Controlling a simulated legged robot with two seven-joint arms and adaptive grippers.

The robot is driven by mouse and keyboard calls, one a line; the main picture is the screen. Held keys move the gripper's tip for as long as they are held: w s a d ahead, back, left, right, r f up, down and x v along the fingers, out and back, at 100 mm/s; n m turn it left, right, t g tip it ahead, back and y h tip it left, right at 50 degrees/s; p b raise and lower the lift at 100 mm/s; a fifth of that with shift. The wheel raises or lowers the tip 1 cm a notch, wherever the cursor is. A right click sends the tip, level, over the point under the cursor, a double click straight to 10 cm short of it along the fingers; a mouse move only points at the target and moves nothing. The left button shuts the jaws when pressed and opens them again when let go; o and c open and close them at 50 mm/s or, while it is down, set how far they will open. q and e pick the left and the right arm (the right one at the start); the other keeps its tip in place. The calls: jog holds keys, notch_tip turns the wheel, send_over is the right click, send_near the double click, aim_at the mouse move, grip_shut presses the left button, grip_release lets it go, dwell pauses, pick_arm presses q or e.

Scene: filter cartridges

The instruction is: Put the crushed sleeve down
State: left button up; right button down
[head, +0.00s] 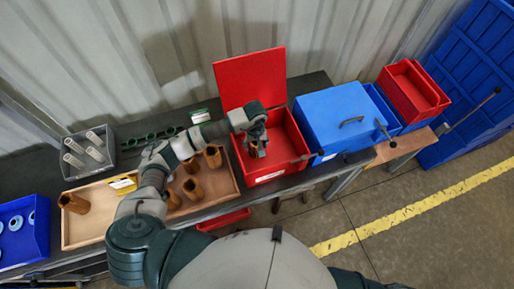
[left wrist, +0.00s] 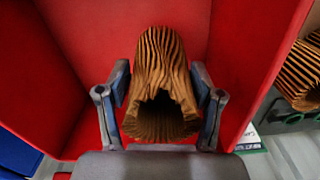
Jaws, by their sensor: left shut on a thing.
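My left gripper (head: 254,138) is over the open red box (head: 262,181), whose red lid (head: 251,78) stands raised at the back. It is shut on the crushed sleeve (left wrist: 163,75), a brown pleated cartridge with a dented, uneven opening. In the left wrist view the sleeve sits between the two fingers of the gripper (left wrist: 161,92), with red box walls around it. In the head view the gripper mostly hides the sleeve. I cannot tell whether the sleeve touches the box floor. My right gripper is not in view.
Left of the red box, a wooden tray (head: 85,232) holds several brown sleeves and a yellow card. A grey bin (head: 72,172) holds white tubes; a blue bin (head: 38,246) holds light-blue rings. A closed blue box (head: 335,112) stands close on the right.

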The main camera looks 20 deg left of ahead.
pick_arm(q)
notch_tip(320, 180, down, 4)
jog(key=shift+s+r+p, duration=0.1)
jog(key=shift+r+p, duration=0.05)
jog(key=shift+p, duration=0.15)
jog(key=o, duration=1.2)
jog(key=shift+a, duration=0.1)
jog(key=shift+o, duration=0.2)
notch_tip(320, 180, up, 12)
jog(key=b, duration=0.2)
